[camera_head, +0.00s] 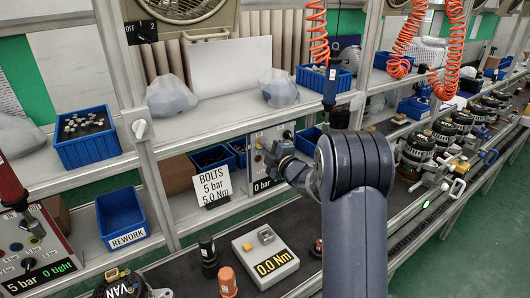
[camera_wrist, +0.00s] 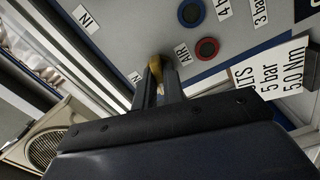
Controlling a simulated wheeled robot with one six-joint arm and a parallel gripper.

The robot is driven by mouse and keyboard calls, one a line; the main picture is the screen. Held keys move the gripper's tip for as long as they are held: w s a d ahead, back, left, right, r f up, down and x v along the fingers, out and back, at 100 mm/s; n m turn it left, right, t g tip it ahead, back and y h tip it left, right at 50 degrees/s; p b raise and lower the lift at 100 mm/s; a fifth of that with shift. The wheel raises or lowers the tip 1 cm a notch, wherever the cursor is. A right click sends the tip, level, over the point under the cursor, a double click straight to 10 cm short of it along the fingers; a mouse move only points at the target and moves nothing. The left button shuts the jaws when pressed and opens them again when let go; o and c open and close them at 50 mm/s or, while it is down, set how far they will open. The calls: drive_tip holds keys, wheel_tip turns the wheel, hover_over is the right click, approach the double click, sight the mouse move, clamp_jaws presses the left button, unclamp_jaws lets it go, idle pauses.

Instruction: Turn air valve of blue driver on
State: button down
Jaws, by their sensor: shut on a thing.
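The grey control panel (camera_head: 262,165) stands at the back of the bench and its display reads 0 bar. My gripper (camera_head: 280,152) is up against the panel's face; my arm covers part of it. In the wrist view my gripper (camera_wrist: 158,78) is shut on a small brass-coloured valve handle (camera_wrist: 155,66) between labels reading IN and AIR. The handle's exact angle is mostly hidden by the fingers. The blue driver (camera_head: 330,86) hangs upright from an orange coiled hose above and right of the panel.
A BOLTS sign (camera_head: 213,184) reading 5 bar, 5.0 Nm stands just left of the panel; it also shows in the wrist view (camera_wrist: 272,75). A torque meter (camera_head: 265,256) reading 0.0 Nm sits in front. Alternators (camera_head: 417,150) line the right.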

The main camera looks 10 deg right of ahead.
drive_tip(key=shift+m+p, duration=0.6)
drive_tip(key=shift+m, duration=6.8)
drive_tip(key=shift+f, duration=0.1)
drive_tip(key=c, duration=1.5)
unclamp_jaws()
drive_tip(key=b+v, duration=0.2)
drive_tip(key=v, duration=0.8)
drive_tip(key=shift+s+b, duration=0.3)
drive_tip(key=shift+s, duration=0.1)
